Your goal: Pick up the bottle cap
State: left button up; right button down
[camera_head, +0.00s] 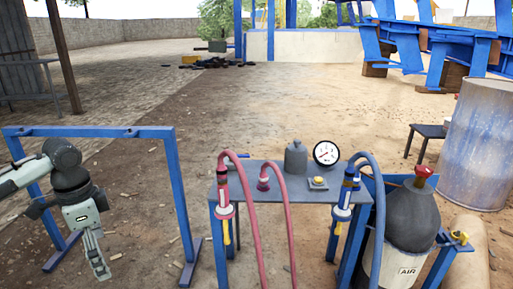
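A grey dome-shaped cap with a narrow top (296,158), which looks like the bottle cap, stands upright near the back of the small blue-framed table (272,190). A dark gas bottle (408,220) marked AIR stands at the right of the table, with a red knob (424,172) on top. My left gripper (98,268) hangs pointing down at the left, well away from the cap and in front of a blue frame. Its fingers show edge-on, so I cannot tell if they are open; nothing shows in them.
Red hoses (249,215) and a blue hose (376,190) arch over the table's front. A dial gauge (326,153) and a yellow button box (317,183) sit beside the cap. A blue frame (178,190) stands left; a metal drum (478,145) stands right.

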aim_at(296, 155)
jog(key=i+l+z, duration=0.15)
jog(key=i+z, duration=0.25)
jog(key=i, duration=0.15)
jog(key=i+z, duration=0.4)
jog(key=i, duration=0.15)
jog(key=i+j+z, duration=0.2)
jog(key=i+z, duration=0.2)
jog(key=i, duration=0.15)
